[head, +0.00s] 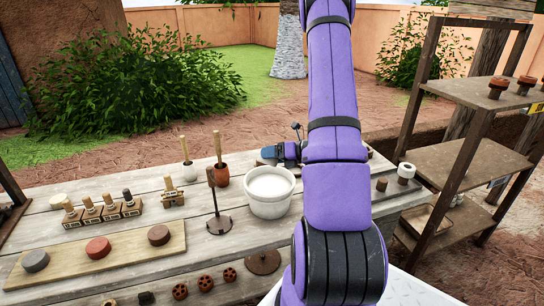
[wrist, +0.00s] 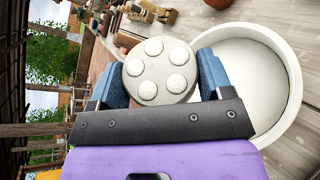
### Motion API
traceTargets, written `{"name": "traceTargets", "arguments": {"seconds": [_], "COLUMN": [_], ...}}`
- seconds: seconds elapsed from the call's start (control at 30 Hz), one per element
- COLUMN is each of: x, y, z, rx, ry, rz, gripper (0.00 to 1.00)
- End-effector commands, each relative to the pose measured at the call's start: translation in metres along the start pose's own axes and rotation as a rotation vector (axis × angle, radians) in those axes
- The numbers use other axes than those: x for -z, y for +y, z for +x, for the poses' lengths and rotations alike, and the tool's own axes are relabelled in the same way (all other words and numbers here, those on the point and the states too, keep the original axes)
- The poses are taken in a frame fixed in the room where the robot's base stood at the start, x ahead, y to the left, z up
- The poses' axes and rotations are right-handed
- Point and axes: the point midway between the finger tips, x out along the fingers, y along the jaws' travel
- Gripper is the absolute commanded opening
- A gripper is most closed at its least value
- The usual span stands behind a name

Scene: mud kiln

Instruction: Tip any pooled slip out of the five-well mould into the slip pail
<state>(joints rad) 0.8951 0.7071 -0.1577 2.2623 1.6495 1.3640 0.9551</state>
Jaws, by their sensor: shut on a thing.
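My gripper (wrist: 162,64) is shut on the five-well mould (wrist: 161,66), a round grey-white disc, with one blue finger on each side. The wells show as pale, whitish round spots facing the wrist camera; I cannot tell how deep any slip in them is. The white slip pail (wrist: 290,60) is just right of the mould in the wrist view, with a pale surface inside. In the head view the pail (head: 269,208) stands upright on the table, and my gripper (head: 282,153) is behind its rim, partly hidden by my arm. The mould is not clear there.
On the plank table (head: 200,260), a brown pot (head: 222,176) with a wooden handle and a dark stand (head: 219,224) are left of the pail. Stamps (head: 112,210) and a board with discs (head: 128,252) lie farther left. A wooden shelf (head: 450,165) stands right.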

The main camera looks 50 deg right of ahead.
Motion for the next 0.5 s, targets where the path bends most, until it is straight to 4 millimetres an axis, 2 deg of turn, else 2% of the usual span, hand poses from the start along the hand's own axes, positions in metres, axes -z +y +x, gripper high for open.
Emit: {"name": "traceTargets", "arguments": {"seconds": [0.5], "x": [0.0017], "y": [-0.0046], "z": [0.0000], "rx": [-0.253], "ry": [-0.002], "rz": [0.611], "gripper": [0.52]}}
